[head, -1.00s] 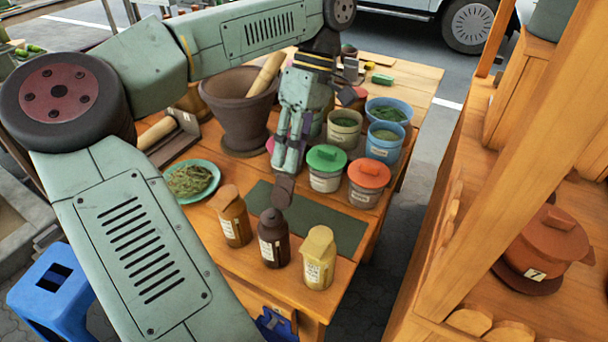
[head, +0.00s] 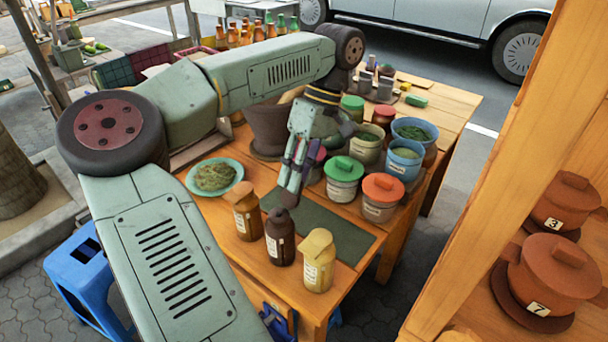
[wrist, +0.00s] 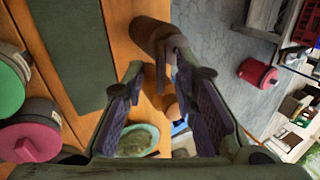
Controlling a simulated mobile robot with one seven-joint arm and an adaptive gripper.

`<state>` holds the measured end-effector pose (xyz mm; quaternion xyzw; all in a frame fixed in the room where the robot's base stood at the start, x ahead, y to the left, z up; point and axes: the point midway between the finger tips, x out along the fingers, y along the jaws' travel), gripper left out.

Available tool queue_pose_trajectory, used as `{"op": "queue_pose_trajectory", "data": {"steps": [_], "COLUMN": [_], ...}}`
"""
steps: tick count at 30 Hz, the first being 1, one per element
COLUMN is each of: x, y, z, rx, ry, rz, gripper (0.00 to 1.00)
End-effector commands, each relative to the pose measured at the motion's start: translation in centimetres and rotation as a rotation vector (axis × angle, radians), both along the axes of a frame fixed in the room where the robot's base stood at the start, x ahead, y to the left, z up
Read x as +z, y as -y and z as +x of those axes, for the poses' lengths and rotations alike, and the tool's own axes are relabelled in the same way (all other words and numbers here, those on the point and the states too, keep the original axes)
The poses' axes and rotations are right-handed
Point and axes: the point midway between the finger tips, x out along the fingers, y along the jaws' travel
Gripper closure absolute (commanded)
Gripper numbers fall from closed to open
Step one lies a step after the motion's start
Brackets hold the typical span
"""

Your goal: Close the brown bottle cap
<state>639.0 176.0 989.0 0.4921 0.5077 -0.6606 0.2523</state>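The dark brown bottle (head: 280,242) stands upright in the middle of a row of three on the table. A dark brown flap-like piece, seemingly its cap (head: 289,194), shows above and behind its top, at my fingertips. I cannot tell exactly how it joins the bottle. My gripper (head: 292,182) points down just above and behind the bottle. In the wrist view my gripper (wrist: 158,72) has its fingers apart, with the bottle (wrist: 149,30) beyond the tips and the flap near the right fingertip. Contact with the flap is unclear.
An orange-brown bottle (head: 247,217) stands to the left and a yellow bottle (head: 318,262) to the right. A dark green mat (head: 335,230) lies behind them. A green-lidded jar (head: 343,180), an orange-lidded jar (head: 382,200) and a plate of herbs (head: 233,188) are close by.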

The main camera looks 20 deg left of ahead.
Motion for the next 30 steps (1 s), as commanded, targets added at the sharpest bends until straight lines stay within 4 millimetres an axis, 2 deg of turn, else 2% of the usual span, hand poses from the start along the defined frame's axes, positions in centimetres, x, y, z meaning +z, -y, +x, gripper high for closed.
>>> {"op": "queue_pose_trajectory", "data": {"steps": [7, 18, 30], "x": [-0.01, 0.0, 0.0], "y": [-0.04, -0.02, -0.01], "z": [0.0, 0.0, 0.0], "rx": [0.0, 0.0, 0.0], "ry": [0.0, 0.0, 0.001], "rz": [0.0, 0.0, 0.0], "gripper": [0.76, 1.0, 1.0]}}
